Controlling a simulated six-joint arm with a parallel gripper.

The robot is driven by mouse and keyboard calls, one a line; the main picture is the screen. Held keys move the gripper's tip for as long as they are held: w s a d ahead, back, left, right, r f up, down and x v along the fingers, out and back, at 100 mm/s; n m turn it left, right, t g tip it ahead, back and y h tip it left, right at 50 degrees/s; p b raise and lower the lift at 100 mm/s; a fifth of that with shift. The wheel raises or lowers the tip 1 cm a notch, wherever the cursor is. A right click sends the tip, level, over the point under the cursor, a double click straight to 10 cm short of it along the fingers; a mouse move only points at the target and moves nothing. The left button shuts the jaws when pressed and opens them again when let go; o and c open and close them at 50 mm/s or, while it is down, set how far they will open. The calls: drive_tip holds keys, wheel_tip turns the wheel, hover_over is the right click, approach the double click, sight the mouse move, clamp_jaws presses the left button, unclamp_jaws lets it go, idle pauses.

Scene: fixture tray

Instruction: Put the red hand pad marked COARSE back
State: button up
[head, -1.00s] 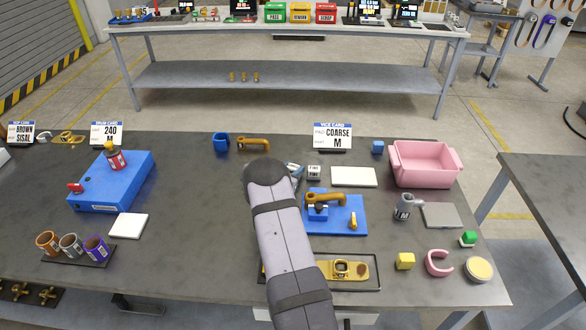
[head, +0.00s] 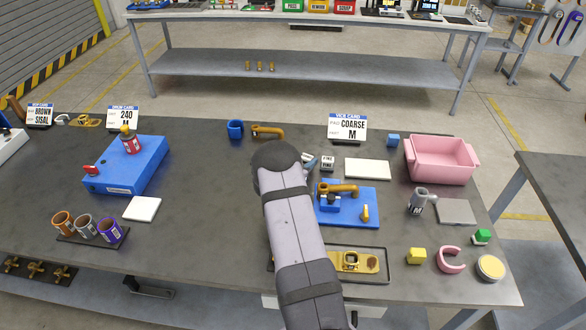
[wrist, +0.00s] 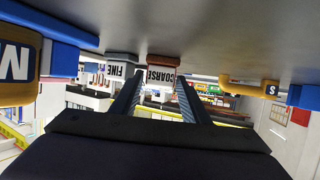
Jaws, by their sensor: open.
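In the wrist view, which is upside down, a small block labelled COARSE (wrist: 161,76) shows just beyond and between my fingertips. In the head view my arm hides most of the gripper, and a small pale labelled block (head: 327,162) shows right of the fingertips.
A blue fixture plate with brass parts (head: 368,196) and a black-rimmed tray (head: 384,263) lie in front. A white plate (head: 367,169), a card reading COARSE M (head: 347,128) and a pink bin (head: 441,166) are nearby.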

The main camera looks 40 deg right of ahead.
drive_tip(key=b+v, duration=0.2)
drive_tip(key=v, duration=0.8)
drive_tip(key=shift+w+a, duration=0.2)
drive_tip(key=w+a+n+t+y, duration=0.1)
drive_tip(key=a+y, duration=0.1)
drive_tip(key=a, duration=0.1)
drive_tip(key=w+a+r+n+t+y, duration=0.1)
drive_tip(key=a, duration=0.3)
drive_tip(key=w+a+n+t+y, duration=0.1)
drive_tip(key=w+a+y, duration=0.1)
drive_tip(key=a, duration=0.2)
drive_tip(key=shift+w+a+r+n+y, duration=0.1)
drive_tip(key=shift+r+n+y, duration=0.2)
drive_tip(key=shift+r+n, duration=0.1)
drive_tip(key=s+a+n+g+y, duration=0.1)
drive_tip(key=s+a+n+y, duration=0.15)
drive_tip(key=a, duration=0.55)
drive_tip(key=s+a+n+y, duration=0.2)
drive_tip(key=s+a+y, duration=0.2)
drive_tip(key=a, duration=0.4)
drive_tip(key=s+a+n+g, duration=0.2)
drive_tip(key=s+g, duration=0.1)
drive_tip(key=s, duration=0.9)
drive_tip(key=s+a+n+g, duration=0.3)
drive_tip(key=s+g, duration=0.1)
drive_tip(key=s, duration=0.7)
drive_tip(key=shift+s+r, duration=0.3)
drive_tip(key=shift+s, duration=0.1)
